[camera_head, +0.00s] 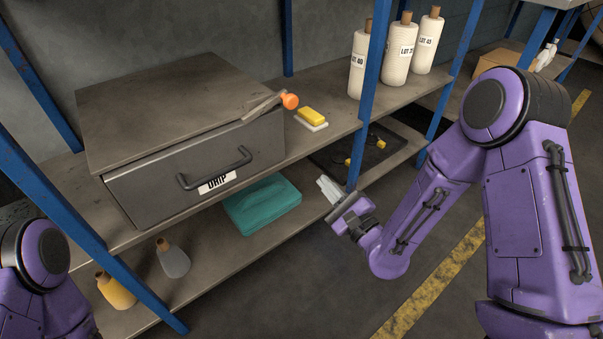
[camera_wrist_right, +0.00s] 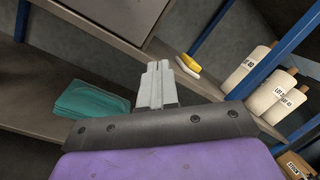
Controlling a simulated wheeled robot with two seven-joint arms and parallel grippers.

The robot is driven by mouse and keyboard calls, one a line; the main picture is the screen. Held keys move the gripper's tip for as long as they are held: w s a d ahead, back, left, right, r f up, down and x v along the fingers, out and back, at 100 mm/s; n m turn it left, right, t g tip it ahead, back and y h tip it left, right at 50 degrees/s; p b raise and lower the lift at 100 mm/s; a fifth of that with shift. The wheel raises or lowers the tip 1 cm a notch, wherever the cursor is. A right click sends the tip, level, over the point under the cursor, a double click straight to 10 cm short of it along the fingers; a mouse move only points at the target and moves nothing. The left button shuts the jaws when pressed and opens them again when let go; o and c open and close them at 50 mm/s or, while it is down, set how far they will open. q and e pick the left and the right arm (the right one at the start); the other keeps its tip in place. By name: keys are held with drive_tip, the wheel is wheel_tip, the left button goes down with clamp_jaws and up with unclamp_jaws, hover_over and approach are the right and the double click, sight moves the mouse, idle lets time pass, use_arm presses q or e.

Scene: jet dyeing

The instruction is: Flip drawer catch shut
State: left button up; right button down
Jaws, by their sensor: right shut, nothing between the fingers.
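A grey metal drawer unit (camera_head: 175,110) stands on the upper shelf. Its front carries a dark handle (camera_head: 215,168) and a label reading DRIP (camera_head: 216,183), and the drawer front looks closed. A catch lever with an orange knob (camera_head: 290,101) lies along the top right edge of the unit, pointing outward to the right. My right gripper (camera_head: 329,187) is shut and empty, in front of the shelf, below and right of the knob and apart from it. It also shows in the right wrist view (camera_wrist_right: 157,80). Of my left arm only upper links show; its gripper is out of view.
A yellow sponge (camera_head: 312,116) sits right of the drawer unit. Several labelled white cones (camera_head: 399,50) stand farther right. A blue shelf post (camera_head: 369,90) rises close to my right gripper.

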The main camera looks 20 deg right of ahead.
use_arm(q)
wheel_tip(320, 180, down, 10)
drive_tip(key=b, duration=0.5)
drive_tip(key=shift+s+d+r+b, duration=0.15)
drive_tip(key=shift+s+r+b, duration=0.1)
drive_tip(key=shift+b, duration=0.1)
use_arm(e)
wheel_tip(320, 180, up, 4)
drive_tip(key=m+t+y, duration=0.1)
drive_tip(key=m, duration=0.1)
drive_tip(key=m+t+y, duration=0.1)
drive_tip(key=y, duration=0.1)
drive_tip(key=m+t+y, duration=0.1)
drive_tip(key=m+y, duration=0.1)
drive_tip(key=shift+s+f+m+t, duration=0.1)
drive_tip(key=shift+f+m+t, duration=0.2)
drive_tip(key=shift+t, duration=0.1)
use_arm(q)
drive_tip(key=shift+w+a+r+n+t+p, duration=0.2)
drive_tip(key=shift+w+r+n+t+p, duration=0.15)
drive_tip(key=shift+w+r+p, duration=0.35)
use_arm(e)
drive_tip(key=s+r+x, duration=0.1)
drive_tip(key=r+x, duration=0.1)
drive_tip(key=x, duration=1.1)
drive_tip(key=shift+s+d, duration=0.15)
drive_tip(key=shift+s, duration=0.2)
